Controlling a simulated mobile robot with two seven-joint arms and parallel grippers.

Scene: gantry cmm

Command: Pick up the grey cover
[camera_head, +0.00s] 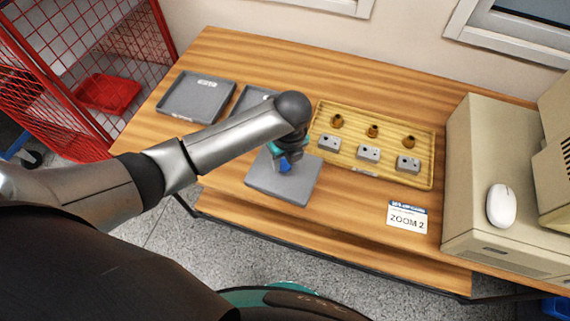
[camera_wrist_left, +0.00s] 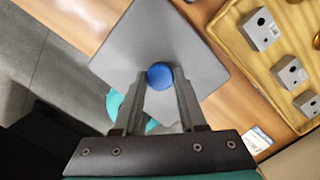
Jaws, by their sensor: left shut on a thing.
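The grey cover (camera_head: 300,188) is a flat square plate with a blue knob (camera_head: 285,167) in its middle. It is at the front of the wooden table (camera_head: 230,210), left of the yellow tray. My left gripper (camera_head: 284,162) is above it with its fingers shut on the blue knob. In the left wrist view the fingers (camera_wrist_left: 159,82) close on both sides of the knob, and the grey cover (camera_wrist_left: 200,65) spreads beyond them. I cannot tell whether the cover touches the table or hangs just above it. My right gripper is not in view.
The yellow tray (camera_head: 433,160) holds brass parts (camera_head: 373,131) and grey blocks (camera_head: 368,153). Two grey trays (camera_head: 197,97) (camera_head: 248,97) lie at the back left, one partly behind my arm. A "ZOOM 2" card (camera_head: 407,217) and a beige computer (camera_head: 485,140) are right.

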